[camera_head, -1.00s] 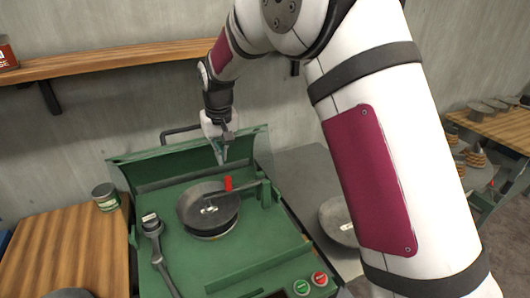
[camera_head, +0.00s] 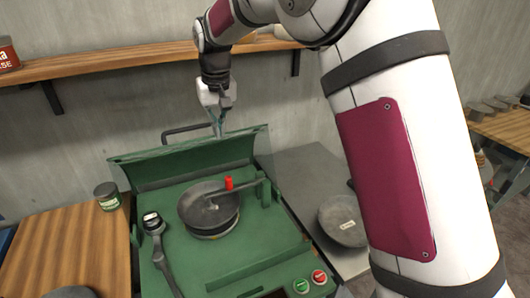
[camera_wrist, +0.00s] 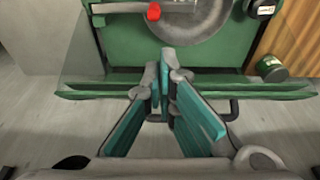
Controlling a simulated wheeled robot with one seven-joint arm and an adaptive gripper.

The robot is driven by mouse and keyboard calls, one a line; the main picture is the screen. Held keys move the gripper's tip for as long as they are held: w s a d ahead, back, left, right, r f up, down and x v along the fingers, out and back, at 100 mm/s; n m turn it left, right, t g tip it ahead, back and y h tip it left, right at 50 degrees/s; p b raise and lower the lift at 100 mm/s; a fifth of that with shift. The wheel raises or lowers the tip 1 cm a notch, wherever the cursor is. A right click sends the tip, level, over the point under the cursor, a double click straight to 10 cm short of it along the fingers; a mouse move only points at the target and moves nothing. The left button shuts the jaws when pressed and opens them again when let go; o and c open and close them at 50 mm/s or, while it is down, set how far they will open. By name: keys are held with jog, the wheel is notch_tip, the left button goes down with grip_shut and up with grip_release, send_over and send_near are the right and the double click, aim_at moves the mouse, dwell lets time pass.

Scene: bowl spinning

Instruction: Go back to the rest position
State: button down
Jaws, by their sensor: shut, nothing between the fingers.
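My gripper (camera_head: 218,134) is shut and empty. It hangs fingers down above the back edge of the green machine (camera_head: 260,262), near its raised back panel, with nothing touching it that I can see. In the wrist view the fingertips (camera_wrist: 166,56) meet in front of the panel's edge. A grey bowl (camera_head: 186,208) sits on the round plate of the machine. A lever with a red knob (camera_head: 229,184) reaches over the bowl. The knob also shows in the wrist view (camera_wrist: 154,11).
A wooden shelf (camera_head: 120,62) runs along the wall behind my gripper. A wooden table (camera_head: 70,245) with a small can (camera_head: 107,196) stands left. Another bowl (camera_head: 343,220) lies on the grey surface at right. Further right is a table with stacked things (camera_head: 505,128).

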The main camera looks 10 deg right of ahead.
jog(key=s+d+r+m+t, duration=0.1)
jog(key=s+d+r, duration=0.4)
jog(key=s, duration=0.3)
jog(key=s+d+r+t, duration=0.1)
jog(key=s+d+r, duration=0.45)
jog(key=s, duration=0.35)
jog(key=s+d+f, duration=0.2)
jog(key=s, duration=0.8)
jog(key=s+d+f+m+t, duration=0.1)
jog(key=s+d, duration=0.2)
jog(key=s, duration=0.7)
jog(key=shift+d+f, duration=0.3)
jog(key=shift+f, duration=0.05)
jog(key=shift+a, duration=0.1)
